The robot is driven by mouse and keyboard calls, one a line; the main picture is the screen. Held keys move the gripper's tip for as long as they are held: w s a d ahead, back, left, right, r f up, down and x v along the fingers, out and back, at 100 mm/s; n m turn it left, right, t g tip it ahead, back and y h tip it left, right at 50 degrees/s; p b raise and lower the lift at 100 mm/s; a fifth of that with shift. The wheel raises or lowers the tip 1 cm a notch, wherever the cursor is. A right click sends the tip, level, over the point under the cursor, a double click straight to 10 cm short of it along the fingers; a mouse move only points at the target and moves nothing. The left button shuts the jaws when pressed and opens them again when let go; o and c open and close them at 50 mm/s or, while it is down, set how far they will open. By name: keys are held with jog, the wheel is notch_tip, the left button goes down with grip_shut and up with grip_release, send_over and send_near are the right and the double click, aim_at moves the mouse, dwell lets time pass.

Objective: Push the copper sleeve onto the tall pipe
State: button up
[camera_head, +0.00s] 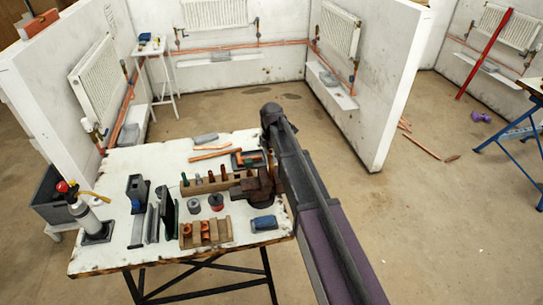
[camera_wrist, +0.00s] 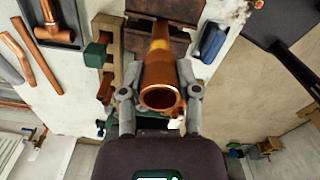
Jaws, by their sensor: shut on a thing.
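The copper sleeve (camera_wrist: 162,76) is a wide copper tube in the wrist view, its open end facing my camera. My gripper (camera_wrist: 160,68) is shut on it, one finger on each side. Beyond the sleeve, a narrower copper pipe with a yellow band (camera_wrist: 160,44) runs in line with it towards the rusty brown vise (camera_wrist: 168,12). I cannot tell how far the sleeve overlaps the pipe. In the head view the vise (camera_head: 258,190) stands at the bench's right side. My arm hides my gripper, the sleeve and the pipe there.
The white bench top (camera_head: 160,160) holds a wooden tool rack (camera_head: 207,186), a wooden block with copper fittings (camera_head: 204,234), a blue box (camera_head: 263,223) and a torch (camera_head: 84,215). In the wrist view, copper pipe pieces (camera_wrist: 40,62) lie at left. Floor is open beyond the bench.

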jog(key=shift+f, duration=0.1)
jog(key=shift+f+b, duration=0.8)
jog(key=shift+b, duration=0.05)
jog(key=o, duration=1)
jog(key=shift+o, duration=0.2)
jog(key=shift+r, duration=0.15)
jog(key=shift+r+p, duration=3.45)
jog(key=shift+p, duration=0.1)
